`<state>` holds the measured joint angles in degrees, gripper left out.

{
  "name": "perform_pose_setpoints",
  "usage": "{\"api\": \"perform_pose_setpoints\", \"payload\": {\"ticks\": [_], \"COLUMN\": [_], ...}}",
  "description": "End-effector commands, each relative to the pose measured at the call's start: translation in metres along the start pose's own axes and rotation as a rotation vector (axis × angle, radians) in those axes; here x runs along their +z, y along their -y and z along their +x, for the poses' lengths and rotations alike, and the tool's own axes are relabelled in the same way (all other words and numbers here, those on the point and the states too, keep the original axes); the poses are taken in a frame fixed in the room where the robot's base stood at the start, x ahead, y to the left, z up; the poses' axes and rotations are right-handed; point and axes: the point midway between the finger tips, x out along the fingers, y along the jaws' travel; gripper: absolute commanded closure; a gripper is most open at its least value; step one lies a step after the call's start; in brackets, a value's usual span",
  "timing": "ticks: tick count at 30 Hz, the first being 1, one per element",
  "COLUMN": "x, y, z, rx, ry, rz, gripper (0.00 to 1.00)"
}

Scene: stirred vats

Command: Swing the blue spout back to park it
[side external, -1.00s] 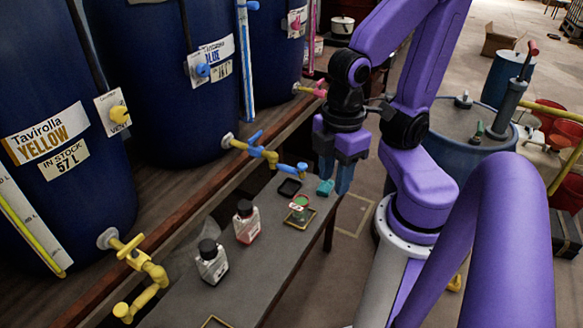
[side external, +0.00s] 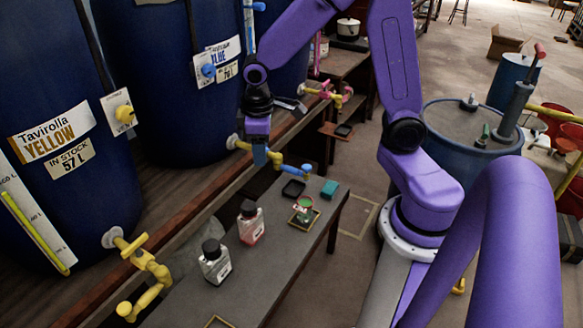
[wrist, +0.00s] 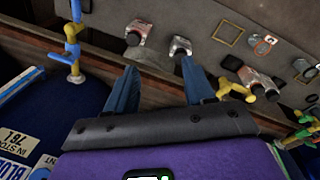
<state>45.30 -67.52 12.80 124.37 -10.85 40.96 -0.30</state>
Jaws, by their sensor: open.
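The blue spout (side external: 291,166) is a thin blue pipe on the yellow-and-blue tap of the blue-labelled vat. In the side view it points right, out over the bench. In the wrist view the spout (wrist: 76,12) is at the upper left, left of both fingers. My gripper (side external: 262,157) is low beside the tap, near the inner end of the spout, and hides part of the tap. In the wrist view my gripper (wrist: 160,88) has its fingers apart with nothing between them.
The yellow tap (side external: 150,264) is left. A blue drum (side external: 460,140) stands right.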

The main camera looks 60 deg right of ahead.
Motion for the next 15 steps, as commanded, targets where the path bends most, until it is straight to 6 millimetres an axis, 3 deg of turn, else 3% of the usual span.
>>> {"api": "perform_pose_setpoints", "payload": {"ticks": [1,7,15], "x": [-0.005,-0.009,0.024], "y": [-0.021,-0.098,-0.194], "z": [0.012,0.054,0.117], "rx": [0.008,0.037,0.063], "ry": [0.014,0.045,0.088], "rz": [0.05,0.215,0.42], "gripper": [0.47,0.47,0.47]}}
